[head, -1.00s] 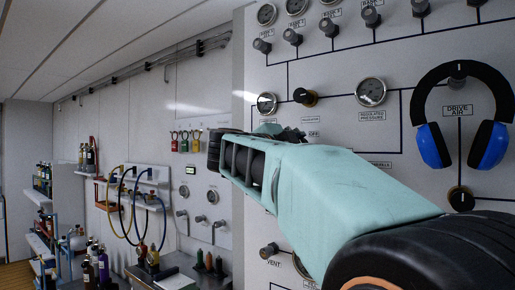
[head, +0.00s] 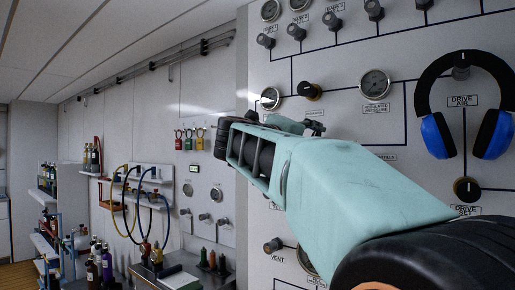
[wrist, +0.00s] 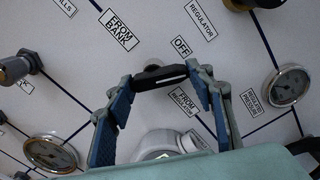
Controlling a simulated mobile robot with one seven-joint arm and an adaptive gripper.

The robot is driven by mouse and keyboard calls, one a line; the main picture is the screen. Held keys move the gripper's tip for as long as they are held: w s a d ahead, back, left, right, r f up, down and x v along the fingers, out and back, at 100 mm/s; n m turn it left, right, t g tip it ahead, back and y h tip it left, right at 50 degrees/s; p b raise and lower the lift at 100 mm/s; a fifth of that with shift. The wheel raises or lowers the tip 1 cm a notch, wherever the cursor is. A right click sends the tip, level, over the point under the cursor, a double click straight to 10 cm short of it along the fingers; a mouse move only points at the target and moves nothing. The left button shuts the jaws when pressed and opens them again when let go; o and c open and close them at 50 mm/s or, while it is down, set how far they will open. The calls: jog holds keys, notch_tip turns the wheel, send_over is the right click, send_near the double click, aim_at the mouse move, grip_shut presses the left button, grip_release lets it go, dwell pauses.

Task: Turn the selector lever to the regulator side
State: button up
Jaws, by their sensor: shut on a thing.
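The selector lever (wrist: 158,79) is a short black bar on the grey panel, lying nearly crosswise in the wrist view. The labels "FROM BANK" (wrist: 119,30), "OFF" (wrist: 181,46) and "FROM REGULATOR" (wrist: 183,102) stand around it. The lever's pointing end cannot be told. My gripper (wrist: 160,77) is shut on the lever, with one blue-padded finger at each end of the bar. In the head view my arm hides the lever and most of the gripper.
The regulated pressure gauge (head: 375,85) and the regulator knob (head: 310,91) sit above my arm. Blue-and-black headphones (head: 436,135) hang at the right. Another gauge (wrist: 52,152) is at the wrist view's lower left. A shelf with hoses (head: 150,172) stands far left.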

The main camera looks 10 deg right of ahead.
jog(key=m+b, duration=0.2)
jog(key=m, duration=0.2)
jog(key=m+b, duration=0.2)
jog(key=m, duration=0.2)
jog(key=m+b, duration=0.2)
jog(key=m, duration=0.2)
jog(key=shift+s+d+f+m, duration=0.1)
jog(key=shift+f+m, duration=0.3)
dwell(0.3)
jog(key=o, duration=1.2)
jog(key=shift+c, duration=0.2)
